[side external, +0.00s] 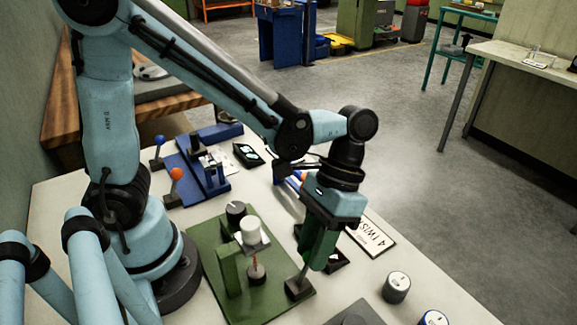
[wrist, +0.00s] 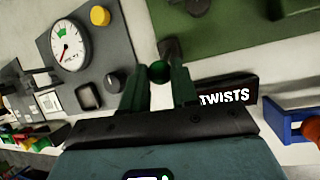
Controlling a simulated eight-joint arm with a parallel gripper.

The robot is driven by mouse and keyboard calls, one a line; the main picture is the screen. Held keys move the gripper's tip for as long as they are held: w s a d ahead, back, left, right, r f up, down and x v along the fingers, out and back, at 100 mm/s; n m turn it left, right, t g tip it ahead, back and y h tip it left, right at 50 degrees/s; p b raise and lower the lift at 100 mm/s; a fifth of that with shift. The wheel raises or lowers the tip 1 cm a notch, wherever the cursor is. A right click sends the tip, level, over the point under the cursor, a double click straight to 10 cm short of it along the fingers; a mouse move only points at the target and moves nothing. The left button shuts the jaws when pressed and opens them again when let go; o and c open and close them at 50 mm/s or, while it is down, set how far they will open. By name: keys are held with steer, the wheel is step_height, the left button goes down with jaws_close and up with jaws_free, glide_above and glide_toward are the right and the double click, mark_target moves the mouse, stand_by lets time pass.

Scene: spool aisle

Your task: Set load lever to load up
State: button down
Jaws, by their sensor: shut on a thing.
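The load lever, taken to be the short lever with a green ball knob (wrist: 159,72), stands on a dark pivot block at the edge of the green plate (side external: 214,262). In the side view its thin metal shaft (side external: 303,273) leans up from the block into my gripper (side external: 311,262). In the wrist view my gripper (wrist: 160,84) has its two green fingers on either side of the knob, shut on it. The fingers hide most of the knob in the side view. No label naming the lever is readable.
The green plate also bears a post with a white spool (side external: 251,231) and a black dial (side external: 235,212). A blue fixture with an orange-knobbed lever (side external: 175,175) stands behind. A TWISTS sign (wrist: 225,97) and a gauge (wrist: 69,46) are near. Dark cylinders (side external: 396,287) stand to the right.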

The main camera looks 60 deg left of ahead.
steer(key=shift+w+f+g, duration=0.1)
steer(key=shift+w+g, duration=0.15)
steer(key=shift+g, duration=0.15)
steer(key=c, duration=0.9)
jaws_free()
steer(key=shift+o, duration=0.2)
steer(key=shift+w, duration=0.1)
step_height(320, 180, up, 10)
steer(key=w, duration=0.1)
steer(key=shift+w+a+f, duration=0.2)
steer(key=shift+f, duration=0.05)
